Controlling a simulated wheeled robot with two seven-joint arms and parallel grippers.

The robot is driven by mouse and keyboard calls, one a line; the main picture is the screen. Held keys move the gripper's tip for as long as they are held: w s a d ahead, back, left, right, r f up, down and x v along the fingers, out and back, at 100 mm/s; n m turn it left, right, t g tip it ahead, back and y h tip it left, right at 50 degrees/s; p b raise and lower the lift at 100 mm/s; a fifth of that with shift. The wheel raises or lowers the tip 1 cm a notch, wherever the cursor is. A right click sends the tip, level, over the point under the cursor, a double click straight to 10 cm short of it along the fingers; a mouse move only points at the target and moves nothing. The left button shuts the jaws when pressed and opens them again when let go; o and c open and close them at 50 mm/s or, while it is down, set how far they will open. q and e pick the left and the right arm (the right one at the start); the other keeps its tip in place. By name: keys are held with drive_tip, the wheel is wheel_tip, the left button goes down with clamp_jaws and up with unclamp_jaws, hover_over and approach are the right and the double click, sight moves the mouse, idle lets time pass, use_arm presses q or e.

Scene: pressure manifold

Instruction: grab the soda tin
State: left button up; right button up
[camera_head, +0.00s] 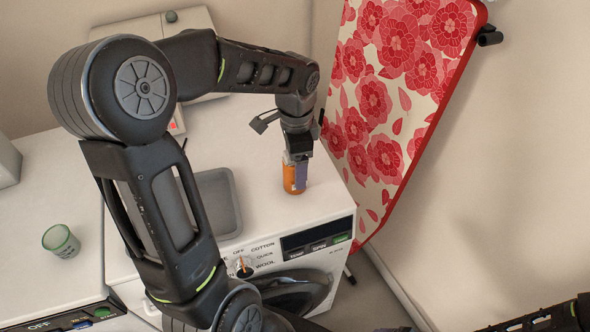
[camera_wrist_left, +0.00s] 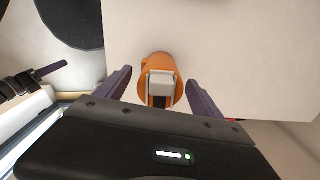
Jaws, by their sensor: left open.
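An orange can (camera_head: 289,182), which I take to be the soda tin, stands on the white top of the washing machine near its front right. My left gripper (camera_head: 296,172) points down over it, with a purple finger partly covering it. In the left wrist view the tin (camera_wrist_left: 151,63) shows between the two spread fingers of my left gripper (camera_wrist_left: 158,77). The gripper is open, with a visible gap on the right side. A grey and black piece hides part of the tin there.
A grey tray (camera_head: 216,204) lies left of the tin on the washing machine (camera_head: 296,252). A green cup (camera_head: 61,242) stands on the left-hand appliance. A floral ironing board (camera_head: 392,95) leans at the right, close to the left gripper.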

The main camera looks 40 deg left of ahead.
use_arm(q)
drive_tip(key=shift+f, duration=0.95)
drive_tip(key=c, duration=1.6)
drive_tip(key=shift+o, duration=0.2)
drive_tip(key=shift+r, duration=0.25)
drive_tip(key=shift+r+b, duration=0.4)
drive_tip(key=shift+r, duration=4.35)
